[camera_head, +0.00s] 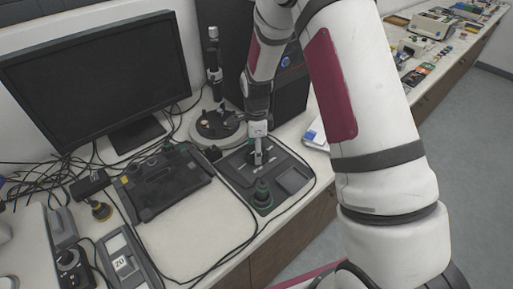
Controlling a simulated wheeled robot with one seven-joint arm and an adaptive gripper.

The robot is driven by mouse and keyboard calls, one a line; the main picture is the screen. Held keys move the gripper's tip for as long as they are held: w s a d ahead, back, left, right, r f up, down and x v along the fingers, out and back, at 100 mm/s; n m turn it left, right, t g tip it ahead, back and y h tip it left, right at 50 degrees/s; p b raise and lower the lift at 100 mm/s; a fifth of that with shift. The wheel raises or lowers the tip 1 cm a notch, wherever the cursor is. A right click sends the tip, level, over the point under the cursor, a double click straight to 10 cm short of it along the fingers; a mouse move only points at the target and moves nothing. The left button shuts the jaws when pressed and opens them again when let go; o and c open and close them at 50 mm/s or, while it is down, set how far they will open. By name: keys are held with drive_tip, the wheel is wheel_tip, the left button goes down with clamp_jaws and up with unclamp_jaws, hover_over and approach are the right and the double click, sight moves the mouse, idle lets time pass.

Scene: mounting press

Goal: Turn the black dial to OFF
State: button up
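A flat black control unit (232,172) lies on the white bench in the middle of the view. A dark round knob (263,187) with a greenish base stands up at its near end. Another round black knob (68,257) is on a grey device at the lower left. No OFF mark is readable, and I cannot tell which knob is the task's dial. My gripper (258,157) points down over the far part of the control unit, beyond the greenish-based knob and apart from it. Its fingers are too small to show whether they are open or shut.
A monitor (95,75) stands at the back left. A black case (165,183) lies left of the control unit. A round-based stand (218,124) and dark box (290,95) are behind. Loose cables cross the bench. Bare bench (205,222) lies at the front.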

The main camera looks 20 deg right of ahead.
drive_tip(key=shift+c, duration=0.4)
drive_tip(key=c, duration=1.1)
drive_tip(key=shift+o, duration=0.2)
